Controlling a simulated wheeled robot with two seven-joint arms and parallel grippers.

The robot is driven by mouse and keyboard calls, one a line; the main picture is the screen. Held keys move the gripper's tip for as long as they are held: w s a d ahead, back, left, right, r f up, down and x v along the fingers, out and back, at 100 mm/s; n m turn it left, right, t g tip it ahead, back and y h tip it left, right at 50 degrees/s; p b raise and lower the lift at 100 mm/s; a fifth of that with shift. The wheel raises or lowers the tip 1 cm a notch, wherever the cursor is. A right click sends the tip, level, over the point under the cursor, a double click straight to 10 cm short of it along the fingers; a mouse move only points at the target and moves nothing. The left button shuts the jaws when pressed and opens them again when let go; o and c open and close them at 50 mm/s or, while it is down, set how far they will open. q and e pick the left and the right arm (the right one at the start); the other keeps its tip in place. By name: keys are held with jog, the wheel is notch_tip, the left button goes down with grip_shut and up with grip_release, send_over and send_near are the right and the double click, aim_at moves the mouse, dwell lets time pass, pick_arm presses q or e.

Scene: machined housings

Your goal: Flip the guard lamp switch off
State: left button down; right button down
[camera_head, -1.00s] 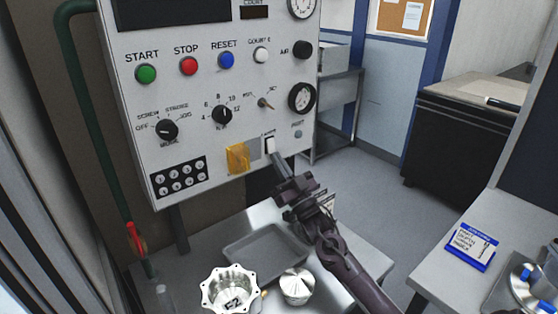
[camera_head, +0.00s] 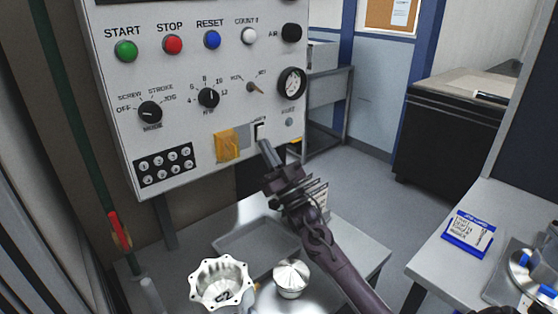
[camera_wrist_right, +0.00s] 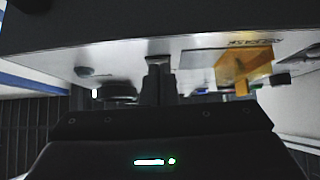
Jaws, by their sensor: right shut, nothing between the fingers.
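In the right wrist view the shut fingers (camera_wrist_right: 160,78) point at the panel's underside region, left of the yellow cover (camera_wrist_right: 245,66). My left gripper is not in view.
A yellow flip cover (camera_head: 227,146) sits left of the switch. Knobs, buttons and a gauge (camera_head: 292,83) are above. Below stand a grey tray (camera_head: 225,246), a fluted housing (camera_head: 221,283) and a round metal part (camera_head: 291,278). Floor is clear to the right.

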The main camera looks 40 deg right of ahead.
jog(key=shift+s+f+b, duration=0.2)
jog(key=shift+f+b, duration=0.25)
jog(key=shift+f, duration=0.35)
jog(key=s+b, duration=0.2)
jog(key=s, duration=1)
jog(key=shift+d+r, duration=0.2)
jog(key=shift+d, duration=0.25)
jog(key=shift+w, duration=0.1)
